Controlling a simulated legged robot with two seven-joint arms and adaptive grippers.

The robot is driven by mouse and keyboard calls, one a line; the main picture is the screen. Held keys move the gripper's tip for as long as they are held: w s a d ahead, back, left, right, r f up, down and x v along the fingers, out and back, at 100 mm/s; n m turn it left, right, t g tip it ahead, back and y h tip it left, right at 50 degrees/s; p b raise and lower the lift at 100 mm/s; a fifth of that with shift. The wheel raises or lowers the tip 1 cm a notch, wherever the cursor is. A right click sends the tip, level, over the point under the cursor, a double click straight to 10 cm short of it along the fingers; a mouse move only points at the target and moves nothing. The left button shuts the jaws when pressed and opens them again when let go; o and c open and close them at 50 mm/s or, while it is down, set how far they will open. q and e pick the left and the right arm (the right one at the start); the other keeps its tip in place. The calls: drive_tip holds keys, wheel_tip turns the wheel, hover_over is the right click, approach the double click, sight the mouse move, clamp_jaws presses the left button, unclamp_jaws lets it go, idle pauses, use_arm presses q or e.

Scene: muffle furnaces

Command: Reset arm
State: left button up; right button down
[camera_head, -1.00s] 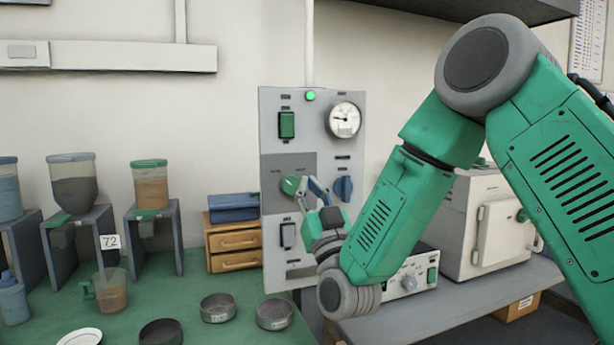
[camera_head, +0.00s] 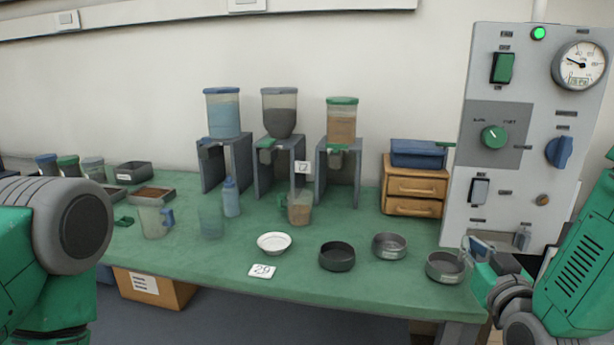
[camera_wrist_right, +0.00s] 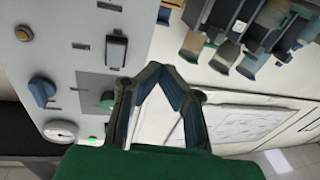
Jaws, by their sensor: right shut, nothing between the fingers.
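My right gripper (camera_head: 472,243) is at the right of the head view, in front of the lower part of the grey control panel (camera_head: 512,115). Its fingers are shut and empty; the closed tips also show in the wrist view (camera_wrist_right: 155,68). The panel has a green knob (camera_head: 493,137), a blue knob (camera_head: 560,151), a gauge (camera_head: 580,65) and a lit green lamp (camera_head: 539,33). In the wrist view the panel appears turned, with its blue knob (camera_wrist_right: 42,91) at left. My left arm shows at the left edge of the head view, but its gripper is out of view.
The green bench (camera_head: 215,262) carries dark dishes (camera_head: 337,256), a white bowl (camera_head: 274,243), a jug (camera_head: 152,217) and hoppers (camera_head: 341,122) on stands. Wooden drawers (camera_head: 414,188) stand left of the panel. A metal sieve (camera_head: 445,267) sits close to my right gripper.

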drive_tip(key=s+a+f+g, duration=0.1)
drive_tip(key=s+f+g, duration=0.2)
drive_tip(key=s+f, duration=0.35)
drive_tip(key=s+a+f+g+y, duration=0.1)
drive_tip(key=s+f+g, duration=0.2)
drive_tip(key=f, duration=0.6)
drive_tip(key=s+a+f+g, duration=0.1)
drive_tip(key=s+f+g, duration=0.25)
drive_tip(key=f, duration=0.35)
drive_tip(key=s+f+g, duration=0.4)
drive_tip(key=s+f, duration=0.1)
drive_tip(key=s, duration=0.6)
drive_tip(key=s+f+g, duration=0.4)
drive_tip(key=s+f, duration=0.1)
drive_tip(key=s, duration=0.6)
drive_tip(key=shift+s+f, duration=0.35)
drive_tip(key=shift+f, duration=0.05)
drive_tip(key=shift+w, duration=0.1)
